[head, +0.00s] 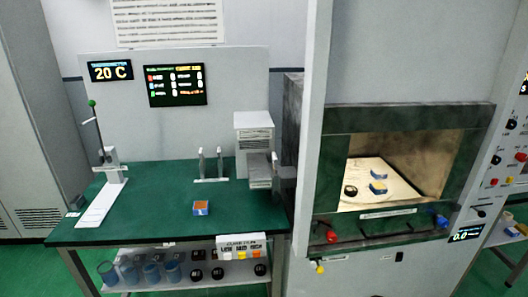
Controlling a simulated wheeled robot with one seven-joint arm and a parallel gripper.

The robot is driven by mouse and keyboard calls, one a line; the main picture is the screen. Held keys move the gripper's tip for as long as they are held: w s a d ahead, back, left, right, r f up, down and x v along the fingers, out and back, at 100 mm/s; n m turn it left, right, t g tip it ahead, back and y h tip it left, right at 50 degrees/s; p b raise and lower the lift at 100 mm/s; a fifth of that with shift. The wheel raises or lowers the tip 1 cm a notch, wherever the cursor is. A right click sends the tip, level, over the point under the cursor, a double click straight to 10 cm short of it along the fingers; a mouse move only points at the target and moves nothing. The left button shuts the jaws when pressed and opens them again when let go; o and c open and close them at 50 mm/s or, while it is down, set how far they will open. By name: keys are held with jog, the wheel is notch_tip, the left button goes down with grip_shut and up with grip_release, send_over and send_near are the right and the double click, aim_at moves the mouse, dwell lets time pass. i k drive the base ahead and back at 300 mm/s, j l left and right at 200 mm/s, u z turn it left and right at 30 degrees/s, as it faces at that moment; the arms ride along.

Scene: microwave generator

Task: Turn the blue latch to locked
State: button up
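The blue latch (441,221) is a small blue knob at the right end of the ledge below the window of the big grey cabinet (410,60). It is too small to tell which way it is turned. A red latch (331,236) sits at the left end of the same ledge. My gripper is not in view, and nothing is seen touching the blue latch.
A control panel (505,140) is at right.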

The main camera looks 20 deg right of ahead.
aim_at(440, 222)
jog(key=z, duration=2.1)
jog(key=i+u, duration=0.45)
jog(key=i, duration=0.15)
jog(key=i+l+u, duration=0.2)
jog(key=i+u, duration=0.3)
jog(key=i, duration=0.1)
